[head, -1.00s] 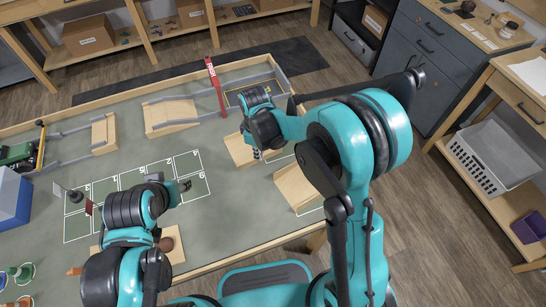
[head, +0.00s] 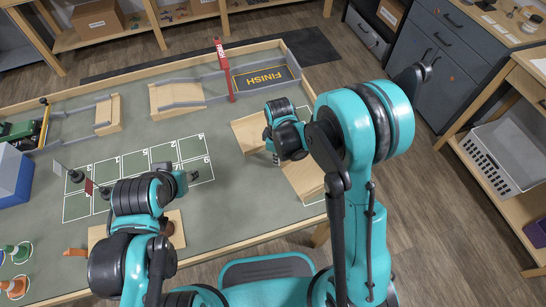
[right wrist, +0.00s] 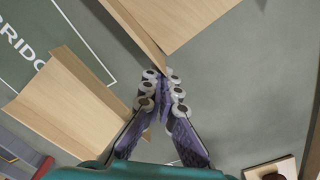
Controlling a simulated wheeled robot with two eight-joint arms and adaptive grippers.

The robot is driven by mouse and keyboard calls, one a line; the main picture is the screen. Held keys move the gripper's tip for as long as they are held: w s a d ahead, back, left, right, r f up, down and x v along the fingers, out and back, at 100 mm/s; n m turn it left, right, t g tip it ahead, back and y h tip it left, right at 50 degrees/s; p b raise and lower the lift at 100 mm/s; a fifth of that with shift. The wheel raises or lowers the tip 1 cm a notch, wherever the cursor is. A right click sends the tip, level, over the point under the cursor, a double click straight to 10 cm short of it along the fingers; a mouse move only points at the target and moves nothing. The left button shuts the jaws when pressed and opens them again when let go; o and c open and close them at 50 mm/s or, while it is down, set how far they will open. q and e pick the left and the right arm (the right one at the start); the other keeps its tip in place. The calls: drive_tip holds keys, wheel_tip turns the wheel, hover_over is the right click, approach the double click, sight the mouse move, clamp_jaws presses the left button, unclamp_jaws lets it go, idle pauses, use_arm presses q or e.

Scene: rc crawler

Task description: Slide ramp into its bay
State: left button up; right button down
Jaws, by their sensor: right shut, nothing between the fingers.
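Two loose wooden ramp pieces lie near the table's right end: one (head: 246,132) behind my right gripper and one (head: 305,180) in front of it. In the right wrist view, one wooden piece (right wrist: 185,18) is at the top and another (right wrist: 72,105) at the left. My right gripper (head: 274,158) is shut and empty between the pieces. Its fingertips (right wrist: 162,85) are close to the top piece's edge; I cannot tell whether they touch. My left gripper (head: 190,177) is low over the printed grid; its jaw state is unclear.
The rear track has a wooden ramp (head: 176,95), a wooden block (head: 109,114), a gap between them, a red gate post (head: 223,68) and a FINISH pad (head: 263,77). A green crawler (head: 18,130) and blue box (head: 12,175) stand at left.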

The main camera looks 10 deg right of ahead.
drive_tip(key=s+d, duration=0.1)
drive_tip(key=d, duration=0.2)
drive_tip(key=shift+s+d, duration=0.1)
drive_tip(key=shift+s, duration=0.3)
